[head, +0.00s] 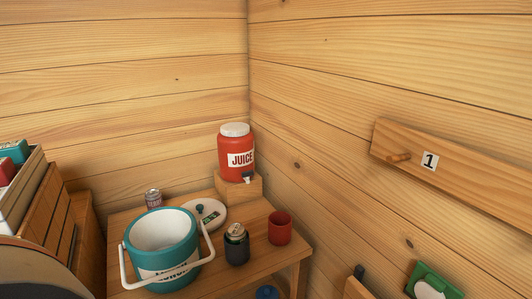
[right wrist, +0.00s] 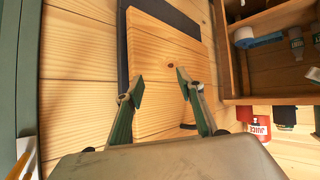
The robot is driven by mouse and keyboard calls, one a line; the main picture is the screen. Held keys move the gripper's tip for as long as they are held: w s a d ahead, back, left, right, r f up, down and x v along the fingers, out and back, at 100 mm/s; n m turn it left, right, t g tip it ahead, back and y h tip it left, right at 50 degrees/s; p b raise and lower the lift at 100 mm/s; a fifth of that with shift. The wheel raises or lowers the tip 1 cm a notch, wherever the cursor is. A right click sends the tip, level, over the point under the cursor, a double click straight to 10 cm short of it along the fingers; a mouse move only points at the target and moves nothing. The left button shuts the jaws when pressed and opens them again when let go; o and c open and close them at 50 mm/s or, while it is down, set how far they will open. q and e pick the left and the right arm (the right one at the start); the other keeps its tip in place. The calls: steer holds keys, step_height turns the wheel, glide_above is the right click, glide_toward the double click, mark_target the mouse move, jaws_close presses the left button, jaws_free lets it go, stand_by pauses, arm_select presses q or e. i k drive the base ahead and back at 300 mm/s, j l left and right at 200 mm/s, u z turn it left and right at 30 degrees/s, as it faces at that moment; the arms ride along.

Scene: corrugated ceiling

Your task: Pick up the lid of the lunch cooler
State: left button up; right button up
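The lunch cooler (head: 185,250) is a teal bucket with a white inside and a white handle. It stands open on a wooden table (head: 120,225) in the head view. My right gripper (right wrist: 160,88) is open and empty in the right wrist view, facing a wooden board. Neither gripper shows in the head view.
A red juice jug (head: 232,145) stands on a wooden block (head: 238,188) behind the lid. A dark can (head: 237,250), a red cup (head: 279,228) and a silver can (head: 153,198) stand around it. Walls close in behind and right. Wooden shelving (right wrist: 228,60) shows in the wrist view.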

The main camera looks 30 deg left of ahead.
mark_target(213, 214)
steer(key=u, duration=1.8)
